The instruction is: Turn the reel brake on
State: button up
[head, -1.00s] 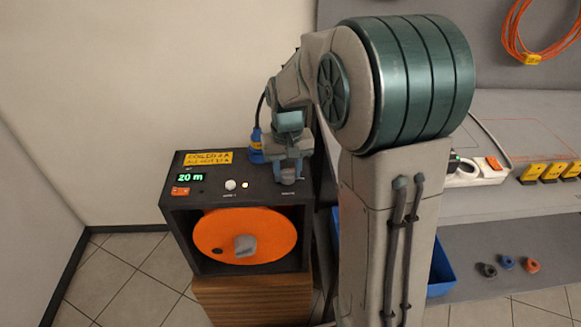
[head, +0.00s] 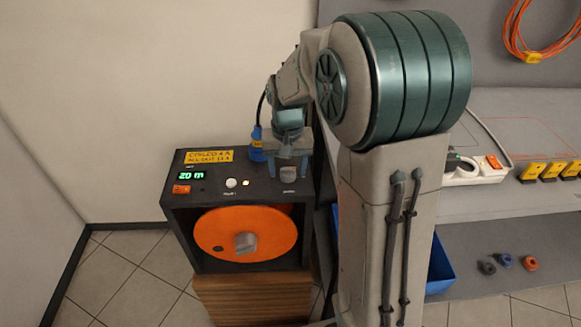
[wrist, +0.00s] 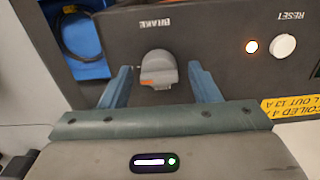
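The brake knob (wrist: 157,70) is a grey knob with a small orange mark, under an upside-down BRAKE label in the wrist view. It sits on the black top panel (wrist: 210,65) of the reel box. My gripper (wrist: 161,80) is open, with one blue finger on each side of the knob and visible gaps to it. In the head view my gripper (head: 289,172) is over the right end of the panel and largely hides the knob. The orange reel (head: 215,232) with a grey hub sits in the box below.
A white reset button (wrist: 283,46) and a lit lamp (wrist: 252,47) are on the panel. A green display (head: 191,175) reads 20 m, with an orange switch (head: 181,189) below. A bench with a power strip (head: 478,170) is at right.

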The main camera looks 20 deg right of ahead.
aim_at(288, 168)
jog(key=shift+s, duration=0.1)
notch_tip(288, 168, up, 14)
jog(key=p, duration=0.1)
jog(key=shift+p, duration=0.35)
jog(key=shift+f, duration=0.1)
jog(key=s+r+n+t+p, duration=0.1)
jog(key=s+p, duration=0.6)
jog(key=s, duration=1.1)
jog(key=shift+s+d+n+t, duration=0.35)
jog(key=shift+n+t, duration=0.25)
jog(key=shift+t, duration=0.3)
dwell(0.5)
